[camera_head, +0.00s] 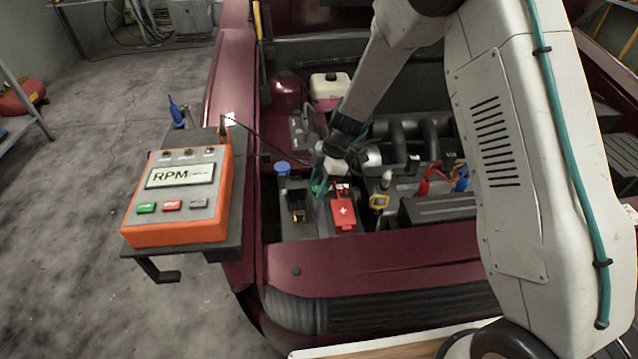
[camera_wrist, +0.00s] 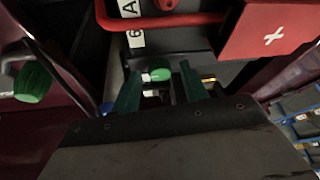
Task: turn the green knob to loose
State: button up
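My gripper (camera_wrist: 160,82) points down into the engine bay, its two teal fingers apart. In the wrist view a small green knob (camera_wrist: 160,74) shows between the fingertips, with a gap on each side; I cannot tell how far beyond the tips it lies. A larger-looking ribbed green knob (camera_wrist: 33,82) is at the left of that view, outside the fingers. In the head view my gripper (camera_head: 321,182) is over the front of the bay, left of the red plus cover, and largely hides what is under it. No knob setting or mark is readable.
A red cover with a white plus (camera_head: 342,212) is close to my gripper, also in the wrist view (camera_wrist: 272,35). A red bar (camera_wrist: 200,20) lies beyond the fingers. A blue cap (camera_head: 283,168) and yellow ring (camera_head: 379,201) are nearby. An orange RPM box (camera_head: 175,232) stands left.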

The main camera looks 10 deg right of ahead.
jog(key=c, duration=0.8)
jog(key=shift+m, duration=0.4)
jog(key=m+t, duration=0.1)
jog(key=m, duration=0.2)
jog(key=shift+s+t, duration=0.15)
jog(key=shift+t, duration=0.15)
jog(key=m+t, duration=0.1)
jog(key=m, duration=0.2)
jog(key=shift+s+m, duration=0.1)
jog(key=shift+m, duration=0.2)
jog(key=m+t, duration=0.1)
jog(key=m, duration=0.1)
jog(key=m+h, duration=0.1)
jog(key=m, duration=0.1)
jog(key=shift+s+a+t, duration=0.1)
jog(key=shift+s+t, duration=0.05)
jog(key=shift+t, duration=0.25)
jog(key=shift+m+t+h, duration=0.5)
jog(key=shift+m+h, duration=0.1)
jog(key=shift+m, duration=1.4)
jog(key=shift+a, duration=0.1)
